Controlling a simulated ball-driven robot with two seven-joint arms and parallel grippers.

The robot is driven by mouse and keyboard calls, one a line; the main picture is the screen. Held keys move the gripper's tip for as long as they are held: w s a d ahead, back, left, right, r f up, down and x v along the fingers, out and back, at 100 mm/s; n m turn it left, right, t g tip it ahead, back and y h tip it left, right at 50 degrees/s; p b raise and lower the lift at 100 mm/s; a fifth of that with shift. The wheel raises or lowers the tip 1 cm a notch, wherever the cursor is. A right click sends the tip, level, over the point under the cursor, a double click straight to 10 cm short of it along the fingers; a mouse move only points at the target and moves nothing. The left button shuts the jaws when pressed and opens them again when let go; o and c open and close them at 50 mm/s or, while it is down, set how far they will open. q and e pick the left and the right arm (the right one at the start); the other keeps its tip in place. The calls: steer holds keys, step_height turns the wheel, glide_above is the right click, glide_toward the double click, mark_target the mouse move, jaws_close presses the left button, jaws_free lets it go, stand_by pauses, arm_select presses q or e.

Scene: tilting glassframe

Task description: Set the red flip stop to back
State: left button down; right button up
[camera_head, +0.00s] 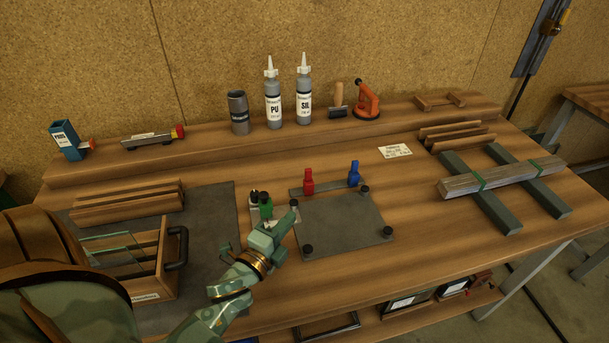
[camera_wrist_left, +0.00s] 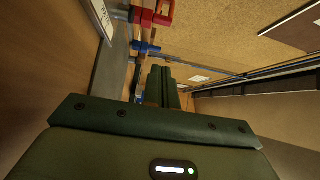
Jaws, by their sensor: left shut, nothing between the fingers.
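The red flip stop (camera_head: 309,181) stands upright on the grey bar (camera_head: 330,184) at the back edge of the dark plate (camera_head: 345,225). A blue flip stop (camera_head: 353,174) stands to its right on the same bar. My left gripper (camera_head: 293,206) is shut and empty, in front and a little left of the red stop, apart from it in the picture. In the left wrist view, the shut fingers (camera_wrist_left: 160,78) point toward the blue stop (camera_wrist_left: 147,47), and the red stop (camera_wrist_left: 150,16) shows at the top. My right gripper is in neither view.
Small black and green bottles (camera_head: 265,207) stand just left of my gripper. Black knobs (camera_head: 387,232) sit at the plate's corners. A wooden crate (camera_head: 160,270) with glass is at the left; green bars (camera_head: 480,192) carry a strip bundle at the right. The table front is clear.

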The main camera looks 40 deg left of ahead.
arm_select(q)
steer(key=shift+s+d+r, duration=0.1)
steer(key=shift+s+r, duration=0.05)
glide_toward(309, 182)
steer(key=w+d+r, duration=0.1)
steer(key=w+d, duration=0.1)
steer(key=w, duration=0.1)
steer(key=w+d+r, duration=0.1)
steer(key=shift+w+d+r, duration=0.1)
steer(key=shift+w+r, duration=0.15)
steer(key=shift+r, duration=0.05)
steer(key=shift+w+a, duration=0.8)
steer(key=shift+a, duration=0.15)
steer(key=shift+w+a, duration=0.3)
steer(key=shift+a, duration=0.2)
steer(key=shift+w, duration=0.1)
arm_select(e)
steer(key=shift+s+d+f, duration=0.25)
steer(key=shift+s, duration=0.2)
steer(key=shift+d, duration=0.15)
